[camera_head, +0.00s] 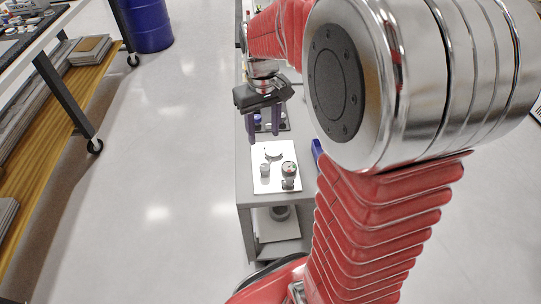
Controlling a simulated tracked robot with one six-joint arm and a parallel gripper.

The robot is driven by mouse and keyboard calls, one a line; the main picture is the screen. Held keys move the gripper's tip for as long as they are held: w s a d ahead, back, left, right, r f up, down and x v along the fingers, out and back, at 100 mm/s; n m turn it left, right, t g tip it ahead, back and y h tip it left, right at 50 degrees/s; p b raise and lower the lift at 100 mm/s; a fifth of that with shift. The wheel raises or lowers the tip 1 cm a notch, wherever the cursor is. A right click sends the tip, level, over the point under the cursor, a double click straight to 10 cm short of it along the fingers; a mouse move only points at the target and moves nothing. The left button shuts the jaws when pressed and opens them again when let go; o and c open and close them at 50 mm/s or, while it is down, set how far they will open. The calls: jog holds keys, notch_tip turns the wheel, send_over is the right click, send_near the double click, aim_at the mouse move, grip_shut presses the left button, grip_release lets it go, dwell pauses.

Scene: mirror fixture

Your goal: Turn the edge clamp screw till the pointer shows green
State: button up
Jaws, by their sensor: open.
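The mirror fixture is a white plate (262,185) on the near part of a narrow grey bench. On the plate stand a small grey cylindrical part (265,170), a dark curved piece (273,155) and a round gauge-like dial (289,168) with coloured marks. The pointer's reading is too small to tell, and I cannot tell which part is the clamp screw. My gripper (263,138) hangs above the bench beyond the plate, its two purple-blue fingers apart, pointing down. It touches none of the parts on the plate.
A dark tray (285,126) with small items lies behind the gripper. A blue object (317,150) is at the bench's right, partly hidden by my arm. A lower shelf (280,232) holds a round item. Left are a blue drum (148,25), a wheeled table and open floor.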

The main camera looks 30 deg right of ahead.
aim_at(265, 167)
jog(key=m, duration=0.7)
jog(key=shift+s, duration=0.1)
jog(key=shift+f, duration=0.1)
notch_tip(265, 167, down, 14)
jog(key=shift+r, duration=0.2)
dwell(0.6)
jog(key=shift+c, duration=0.2)
jog(key=c, duration=1)
jog(key=shift+m, duration=0.3)
